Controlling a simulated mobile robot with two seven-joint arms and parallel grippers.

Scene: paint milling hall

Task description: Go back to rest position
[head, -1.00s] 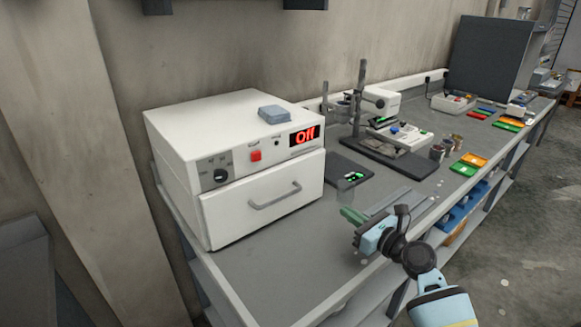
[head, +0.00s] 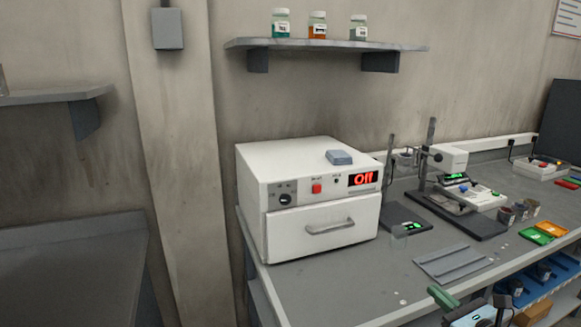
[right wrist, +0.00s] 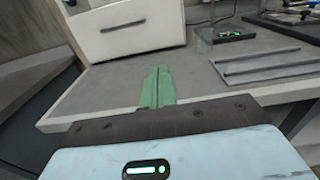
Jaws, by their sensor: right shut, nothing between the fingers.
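My right gripper (head: 442,297) shows at the bottom right of the head view, near the front edge of the bench. Its green fingers are shut with nothing between them. In the right wrist view the fingers (right wrist: 158,88) lie together, pointing over the bench top towards the white box. My left gripper is in neither view now.
A white box (head: 322,237) with a drawer, a red button and an "Off" display stands on the grey bench (head: 340,285). A grey ridged plate (head: 452,262) lies near my right gripper. A scale (head: 408,222), a stand (head: 455,213) and trays are farther right. Jars stand on a wall shelf (head: 330,45).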

